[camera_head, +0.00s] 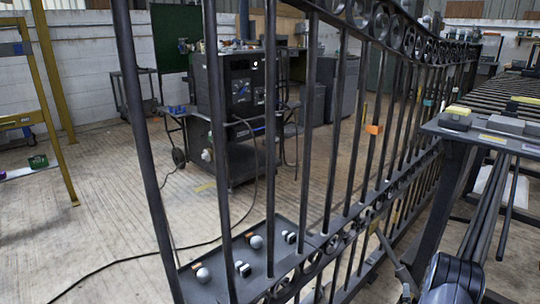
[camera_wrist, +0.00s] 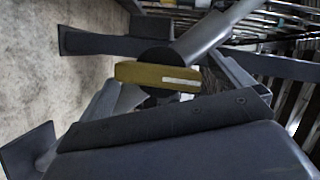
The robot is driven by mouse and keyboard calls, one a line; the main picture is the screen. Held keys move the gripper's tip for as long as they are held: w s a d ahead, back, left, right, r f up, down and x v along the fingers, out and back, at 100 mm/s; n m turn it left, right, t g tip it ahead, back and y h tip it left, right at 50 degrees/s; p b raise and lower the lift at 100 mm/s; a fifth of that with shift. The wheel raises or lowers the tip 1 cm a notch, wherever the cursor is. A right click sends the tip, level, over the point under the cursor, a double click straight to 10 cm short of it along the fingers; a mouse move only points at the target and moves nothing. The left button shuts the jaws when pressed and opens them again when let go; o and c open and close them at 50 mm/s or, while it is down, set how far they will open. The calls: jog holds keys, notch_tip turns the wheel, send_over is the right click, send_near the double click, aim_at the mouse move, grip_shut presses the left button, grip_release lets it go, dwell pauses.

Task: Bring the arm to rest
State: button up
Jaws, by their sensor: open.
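My arm (camera_head: 452,282) shows at the bottom right of the head view, cut off by the frame, on the right side of the black scroll gate (camera_head: 225,160). In the wrist view a wide grey body with a dark bolted strip fills the lower part, close to the camera. My gripper is open, but its fingertips cannot be made out clearly in either view. No held thing is seen. An olive-yellow bar with a white strip (camera_wrist: 150,75) lies across the middle of the wrist view, beyond the dark strip.
The gate runs from front left to back right. A work table (camera_head: 490,138) with small blocks stands at the right, close to my arm. A grey tray (camera_head: 212,293) with several small items lies behind the gate. A black machine cart (camera_head: 235,110) stands farther back. Open floor lies left.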

jog(key=n+g, duration=0.1)
jog(key=n, duration=0.1)
jog(key=n+g, duration=0.1)
jog(key=n, duration=0.1)
jog(key=shift+w+a+r+n+g, duration=0.1)
jog(key=shift+w+r+n+g, duration=0.1)
jog(key=shift+n+g, duration=0.1)
jog(key=shift+a+r+n+g+h+p, duration=0.1)
jog(key=shift+n+g+h+p, duration=0.4)
jog(key=shift+n, duration=0.4)
jog(key=shift+r+n+g+h+p, duration=0.1)
jog(key=shift+n+g+h+p, duration=0.2)
jog(key=shift+n+g+p, duration=0.5)
jog(key=shift+s+a+r+p, duration=0.15)
jog(key=shift+a+p, duration=0.1)
jog(key=shift+p, duration=0.25)
jog(key=shift+p+v, duration=0.65)
jog(key=shift+v, duration=1.7)
jog(key=shift+s+a, duration=0.1)
jog(key=shift+s, duration=0.05)
